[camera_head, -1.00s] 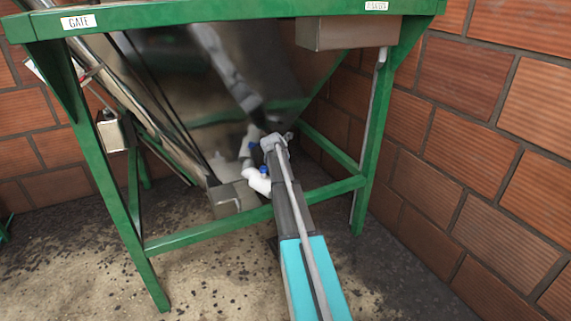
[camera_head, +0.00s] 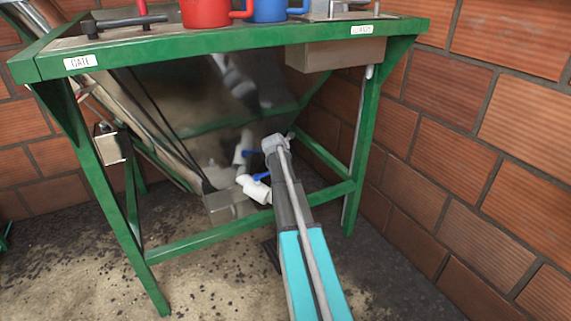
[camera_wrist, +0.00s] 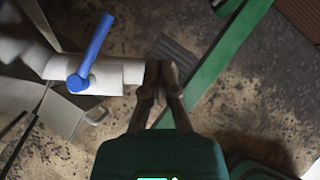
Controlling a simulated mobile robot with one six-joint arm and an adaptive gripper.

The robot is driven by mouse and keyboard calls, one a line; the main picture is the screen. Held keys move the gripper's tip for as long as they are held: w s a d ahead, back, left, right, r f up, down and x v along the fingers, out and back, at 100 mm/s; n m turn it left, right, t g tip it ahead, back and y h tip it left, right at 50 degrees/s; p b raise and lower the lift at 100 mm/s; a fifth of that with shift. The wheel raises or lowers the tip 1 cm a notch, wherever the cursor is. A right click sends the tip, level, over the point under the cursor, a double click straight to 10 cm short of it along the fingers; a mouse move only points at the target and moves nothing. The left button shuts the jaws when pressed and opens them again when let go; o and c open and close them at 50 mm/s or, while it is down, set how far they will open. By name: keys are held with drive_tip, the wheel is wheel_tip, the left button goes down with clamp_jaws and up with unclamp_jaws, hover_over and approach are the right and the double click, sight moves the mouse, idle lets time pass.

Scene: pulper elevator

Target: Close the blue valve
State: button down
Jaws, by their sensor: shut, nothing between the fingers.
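In the wrist view a blue valve handle (camera_wrist: 92,52) sits on a white pipe (camera_wrist: 120,74). Its round hub is at the lower end, and the lever slants steeply across the pipe. My gripper (camera_wrist: 163,76) is shut and empty, its tips just right of the pipe's end and apart from the handle. In the head view a blue handle (camera_head: 260,177) shows on the lower white pipe (camera_head: 254,189), with another blue handle (camera_head: 247,152) higher up. My wrist there is close to the right of these pipes; my fingers cannot be made out.
A green frame table (camera_head: 215,45) stands over the pipes; its lower bar (camera_head: 210,236) crosses in front, and a green bar (camera_wrist: 222,62) passes right of my gripper. A red mug (camera_head: 205,10) and a blue mug (camera_head: 268,10) stand on top. A brick wall (camera_head: 490,150) closes the right.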

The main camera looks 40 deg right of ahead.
drive_tip(key=shift+s+r+p, duration=0.35)
drive_tip(key=shift+s+r, duration=0.05)
drive_tip(key=shift+r, duration=0.15)
drive_tip(key=c, duration=1)
unclamp_jaws()
drive_tip(key=shift+a, duration=0.15)
drive_tip(key=shift+o, duration=1)
drive_tip(key=shift+s+a, duration=0.1)
drive_tip(key=shift+a, duration=0.15)
drive_tip(key=shift+o, duration=1.1)
drive_tip(key=s+a+m+y+p, duration=0.1)
drive_tip(key=s+a+m, duration=0.2)
drive_tip(key=a, duration=0.8)
drive_tip(key=m, duration=0.2)
drive_tip(key=shift+s+a+f+m+y, duration=0.2)
drive_tip(key=shift+a+m+y, duration=0.1)
drive_tip(key=shift+m+y, duration=0.1)
drive_tip(key=s+a+m+g+y+p, duration=0.1)
drive_tip(key=s+a+m, duration=0.5)
drive_tip(key=a, duration=0.4)
drive_tip(key=s+a+m+g+y+p, duration=0.1)
drive_tip(key=s+a+m+y, duration=0.1)
drive_tip(key=s+a+m, duration=0.4)
drive_tip(key=s+a+r+m+g+y+p, duration=0.1)
drive_tip(key=s+a+m, duration=0.5)
drive_tip(key=a, duration=0.8)
drive_tip(key=shift+s, duration=1.05)
